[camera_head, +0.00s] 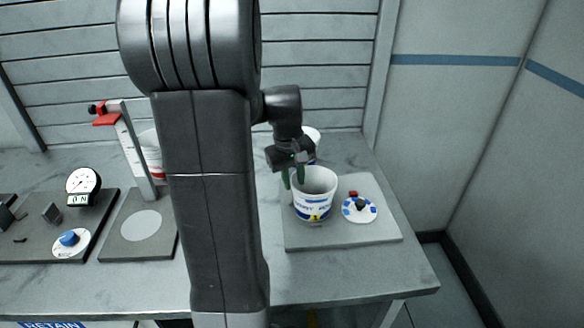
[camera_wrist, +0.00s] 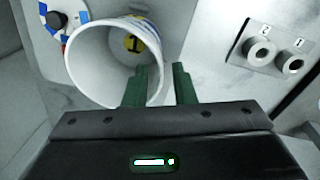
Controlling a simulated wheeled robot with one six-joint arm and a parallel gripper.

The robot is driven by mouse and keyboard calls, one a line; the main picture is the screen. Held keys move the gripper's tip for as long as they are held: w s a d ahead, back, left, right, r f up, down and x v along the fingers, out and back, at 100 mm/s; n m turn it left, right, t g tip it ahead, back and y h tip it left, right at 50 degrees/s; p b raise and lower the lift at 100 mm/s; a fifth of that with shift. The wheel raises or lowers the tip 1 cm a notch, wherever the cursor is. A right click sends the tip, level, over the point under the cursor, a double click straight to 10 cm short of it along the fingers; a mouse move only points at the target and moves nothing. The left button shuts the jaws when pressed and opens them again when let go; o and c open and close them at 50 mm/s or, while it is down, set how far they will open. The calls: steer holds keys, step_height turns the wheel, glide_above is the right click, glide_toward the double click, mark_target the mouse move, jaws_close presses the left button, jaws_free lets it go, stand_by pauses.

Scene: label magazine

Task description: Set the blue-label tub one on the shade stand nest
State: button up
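The blue-label tub (camera_head: 313,206) is a white open cup with a blue and yellow band. It appears upright on a grey board at the right of the bench. The wrist view looks into the tub (camera_wrist: 92,68), where a yellow disc marked 1 shows. My gripper (camera_head: 292,178) is at the tub's left rim in the head view. In the wrist view its green fingers (camera_wrist: 160,82) are apart, one over the tub's mouth and one outside, with the rim between them. Contact cannot be told. A dark plate with a pale round spot (camera_head: 140,225) lies left of my arm; whether it is the nest is unclear.
A dial with a dark knob (camera_head: 359,208) is right of the tub. Another white tub (camera_head: 312,134) stands behind my gripper. A red-topped post (camera_head: 130,140), a red-marked tub (camera_head: 151,155) and a gauge (camera_head: 82,184) are at left. Two numbered rings (camera_wrist: 258,53) show in the wrist view.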

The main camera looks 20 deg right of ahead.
steer(key=r, duration=0.4)
steer(key=shift+a+r, duration=0.1)
steer(key=shift+a, duration=0.1)
